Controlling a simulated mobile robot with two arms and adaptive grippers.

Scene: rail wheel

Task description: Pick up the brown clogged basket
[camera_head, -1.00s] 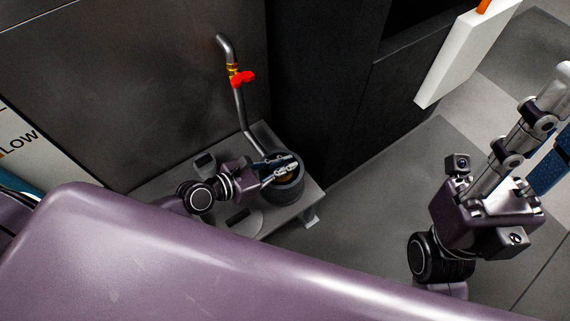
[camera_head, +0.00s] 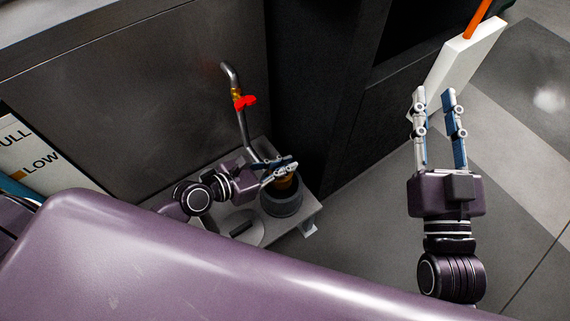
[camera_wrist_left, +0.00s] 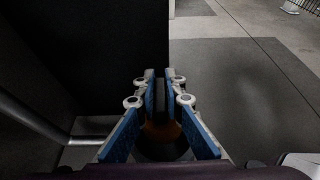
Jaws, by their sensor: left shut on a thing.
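The brown basket (camera_head: 285,182) shows between my left gripper and a dark round housing on a grey stand at lower centre. Its upper part stands above the housing's rim; whether its bottom is clear cannot be told. My left gripper (camera_head: 288,166) is shut on the basket from above. In the left wrist view, the basket (camera_wrist_left: 162,133) shows brown between the blue finger pads, partly hidden by them.
The dark housing (camera_head: 283,201) sits on the grey stand (camera_head: 305,213). A bent metal pipe with a red valve handle (camera_head: 245,101) rises behind it, close to my left gripper. A dark wall stands behind. A white panel (camera_head: 462,62) is at upper right.

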